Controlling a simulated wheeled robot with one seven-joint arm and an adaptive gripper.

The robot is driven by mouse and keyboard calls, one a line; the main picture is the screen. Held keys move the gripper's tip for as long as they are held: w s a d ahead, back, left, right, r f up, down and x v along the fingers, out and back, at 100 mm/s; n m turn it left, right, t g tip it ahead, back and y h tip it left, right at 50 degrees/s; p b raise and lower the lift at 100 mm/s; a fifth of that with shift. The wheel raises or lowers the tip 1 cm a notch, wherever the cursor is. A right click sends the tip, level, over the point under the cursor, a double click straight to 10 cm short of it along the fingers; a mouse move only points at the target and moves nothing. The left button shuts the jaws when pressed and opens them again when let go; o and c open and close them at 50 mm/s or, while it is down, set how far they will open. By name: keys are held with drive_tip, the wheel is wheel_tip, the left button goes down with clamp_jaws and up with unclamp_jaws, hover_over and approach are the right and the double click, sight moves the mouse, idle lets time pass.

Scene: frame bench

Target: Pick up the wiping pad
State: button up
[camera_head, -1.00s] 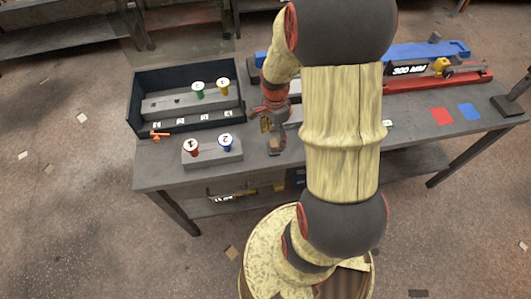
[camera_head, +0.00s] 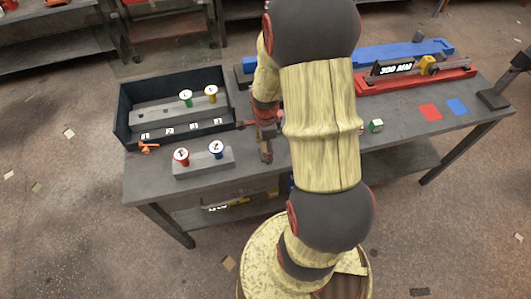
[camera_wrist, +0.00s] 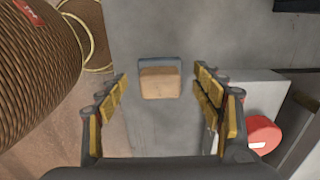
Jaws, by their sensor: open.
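The wiping pad (camera_wrist: 160,83) is a small tan block with a blue-grey back edge. It lies on the grey bench top in the wrist view. My gripper (camera_wrist: 162,77) is open, with one yellow-padded finger to each side of the pad in the picture. I see no finger touching the pad, and how far it lies below the fingertips is hard to tell. In the head view my gripper (camera_head: 265,140) is low over the bench, right of the grey block with bobbins, and the pad cannot be made out clearly there.
A grey block (camera_head: 204,164) holds a red-based (camera_head: 181,157) and a blue-based bobbin (camera_head: 216,149). A dark open box (camera_head: 126,125) stands behind it, an orange item (camera_head: 148,147) by its front. A green-and-white cube (camera_head: 376,126) is right of my arm. Red and blue squares lie farther right.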

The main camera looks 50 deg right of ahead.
drive_tip(key=shift+f, duration=0.75)
drive_tip(key=shift+c, duration=0.6)
drive_tip(key=c, duration=1.1)
drive_tip(key=shift+c, duration=0.7)
